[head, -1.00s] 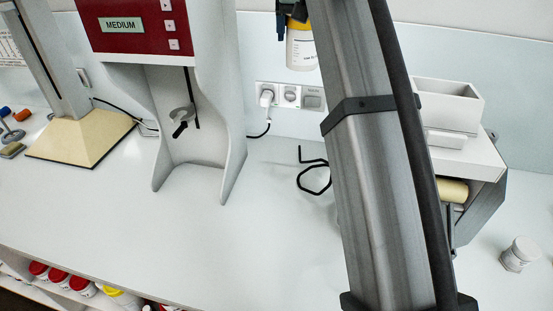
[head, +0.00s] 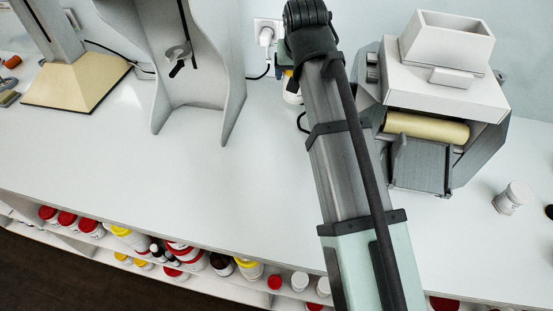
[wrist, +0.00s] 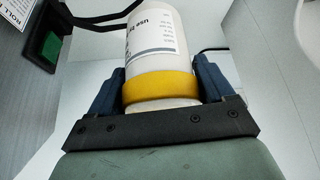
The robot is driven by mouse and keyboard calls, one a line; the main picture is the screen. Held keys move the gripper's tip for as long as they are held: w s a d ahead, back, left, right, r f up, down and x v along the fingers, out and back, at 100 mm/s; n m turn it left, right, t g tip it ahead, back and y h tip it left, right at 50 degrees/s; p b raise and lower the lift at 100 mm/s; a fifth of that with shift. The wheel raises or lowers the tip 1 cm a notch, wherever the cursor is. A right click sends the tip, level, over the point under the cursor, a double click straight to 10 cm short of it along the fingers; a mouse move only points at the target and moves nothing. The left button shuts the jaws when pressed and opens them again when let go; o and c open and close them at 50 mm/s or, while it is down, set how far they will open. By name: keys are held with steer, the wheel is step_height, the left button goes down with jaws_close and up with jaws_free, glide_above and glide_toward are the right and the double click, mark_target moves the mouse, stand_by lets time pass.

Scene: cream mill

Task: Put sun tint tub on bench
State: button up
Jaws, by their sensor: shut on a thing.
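My gripper (wrist: 158,85) is shut on a white tub (wrist: 158,45) with a yellow band and a printed label. Its dark blue fingers press on both sides of the tub in the wrist view. In the head view only a small piece of the tub (head: 292,97) shows past my arm, near the back of the bench; most of it is hidden. The white bench (head: 190,190) lies below. I cannot tell whether the tub touches it. The tub's product name is not readable.
A roller mill (head: 440,110) with a white hopper stands at the right, and a white jar (head: 512,197) beside it. A grey stand (head: 185,70) is left of my arm. The front-left bench top is clear. Several tubs sit on a shelf (head: 180,255) under the front edge.

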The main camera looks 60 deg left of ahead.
mark_target(297, 97)
steer(key=shift+f, duration=5.5)
steer(key=o, duration=1.1)
steer(key=shift+f, duration=0.1)
steer(key=v, duration=1.2)
